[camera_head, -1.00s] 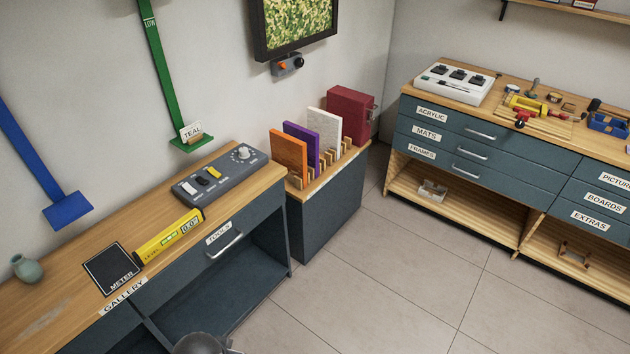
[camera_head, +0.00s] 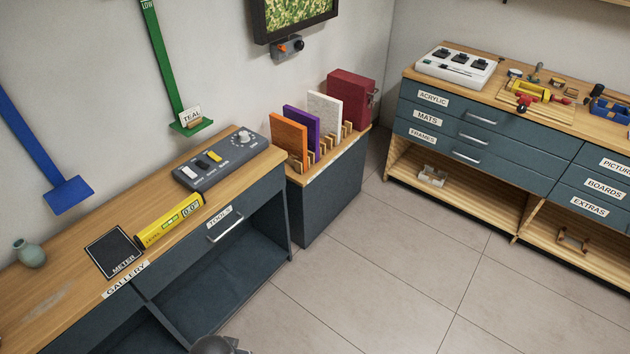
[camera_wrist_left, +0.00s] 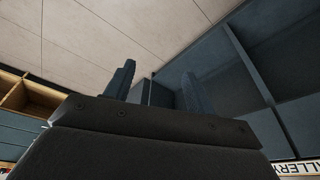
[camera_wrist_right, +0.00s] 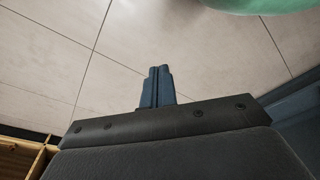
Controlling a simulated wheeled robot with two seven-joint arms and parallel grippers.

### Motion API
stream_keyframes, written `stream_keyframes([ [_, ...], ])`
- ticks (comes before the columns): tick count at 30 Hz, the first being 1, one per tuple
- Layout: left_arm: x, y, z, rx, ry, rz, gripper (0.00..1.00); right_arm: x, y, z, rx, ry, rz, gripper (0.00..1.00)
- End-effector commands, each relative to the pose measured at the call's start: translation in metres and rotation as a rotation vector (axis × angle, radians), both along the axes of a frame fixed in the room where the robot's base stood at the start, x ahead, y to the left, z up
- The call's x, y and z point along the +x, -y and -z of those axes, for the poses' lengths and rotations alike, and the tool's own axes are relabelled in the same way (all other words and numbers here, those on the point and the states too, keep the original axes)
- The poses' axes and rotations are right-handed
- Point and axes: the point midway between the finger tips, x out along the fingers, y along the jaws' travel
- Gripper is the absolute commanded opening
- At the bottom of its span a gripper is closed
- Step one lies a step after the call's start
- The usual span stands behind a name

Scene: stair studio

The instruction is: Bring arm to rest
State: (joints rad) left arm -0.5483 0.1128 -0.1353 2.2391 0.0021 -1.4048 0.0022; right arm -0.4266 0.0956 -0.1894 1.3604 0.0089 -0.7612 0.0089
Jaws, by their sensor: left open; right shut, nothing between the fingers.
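My left gripper (camera_wrist_left: 158,88) shows in the left wrist view with its two fingers apart and nothing between them. It hangs over the floor near the open shelf under the gallery bench. My right gripper (camera_wrist_right: 158,86) shows in the right wrist view with its fingers together, empty, above the floor tiles. In the head view only a dark rounded part of my own body shows at the bottom edge; neither gripper is seen there.
The gallery bench (camera_head: 60,290) bears a yellow level (camera_head: 168,222), a meter pad (camera_head: 115,252), a vase (camera_head: 29,253) and a switch box (camera_head: 220,160). A rack cabinet (camera_head: 330,205) and drawer bench (camera_head: 480,160) stand beyond. A green rounded thing (camera_wrist_right: 245,4) is close in the right wrist view. Floor is clear.

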Motion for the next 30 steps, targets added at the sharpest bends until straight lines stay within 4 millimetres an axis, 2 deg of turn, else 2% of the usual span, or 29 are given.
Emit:
stream_keyframes([
  [5,0.003,0.005,0.077,-0.002,-0.028,0.004,0.55,0.002,0.001,-0.002,0.000,0.003,0.000,0.00],
  [8,-0.002,0.007,0.136,-0.004,-0.049,0.007,0.55,0.004,-0.002,-0.004,0.002,0.006,0.001,0.00],
  [9,-0.005,0.008,0.160,-0.005,-0.055,0.007,0.55,0.005,-0.003,-0.005,0.005,0.006,0.001,0.00],
  [11,-0.011,0.009,0.194,-0.006,-0.065,0.009,0.55,0.005,-0.005,-0.005,0.007,0.006,0.003,0.00],
  [15,-0.034,0.011,0.271,-0.008,-0.089,0.014,0.55,0.003,-0.011,-0.005,0.011,0.000,0.005,0.00],
  [18,-0.052,0.012,0.315,-0.010,-0.103,0.016,0.55,0.002,-0.014,-0.006,0.015,-0.006,0.008,0.00],
  [21,-0.069,0.011,0.346,-0.010,-0.114,0.017,0.55,0.001,-0.016,-0.007,0.016,-0.009,0.008,0.00],
  [24,-0.079,0.011,0.364,-0.011,-0.119,0.019,0.55,0.002,-0.016,-0.008,0.016,-0.007,0.008,0.00],
  [30,-0.084,0.011,0.372,-0.012,-0.120,0.020,0.55,0.003,-0.015,-0.010,0.016,-0.003,0.007,0.00],
])
